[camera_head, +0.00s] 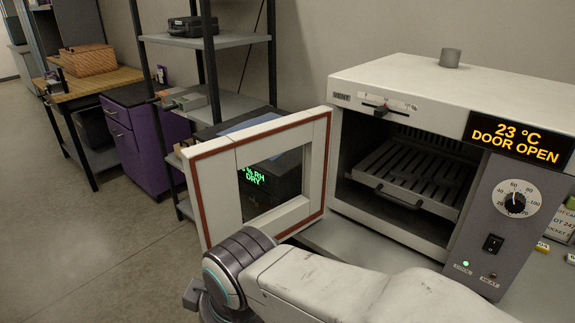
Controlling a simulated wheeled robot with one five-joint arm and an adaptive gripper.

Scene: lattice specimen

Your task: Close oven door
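The oven (455,90) is a white box on the right with a dark chamber and a slotted rack (410,178) inside. Its display (518,139) reads 23 °C, DOOR OPEN. The oven door (317,165) is hinged at the left side of the opening and stands swung well out to the left. It has a window and a reddish-brown seal facing me. My arm reaches from the bottom right to a wrist joint (237,262) in front of the door's lower edge. My gripper's fingers do not show, and I cannot tell whether anything touches the door.
The oven stands on a grey bench (340,240). A dark metal shelf rack (235,40) stands behind the door. A purple cabinet (158,150) and a wooden-topped table (115,77) stand at the left. The floor at the lower left is clear.

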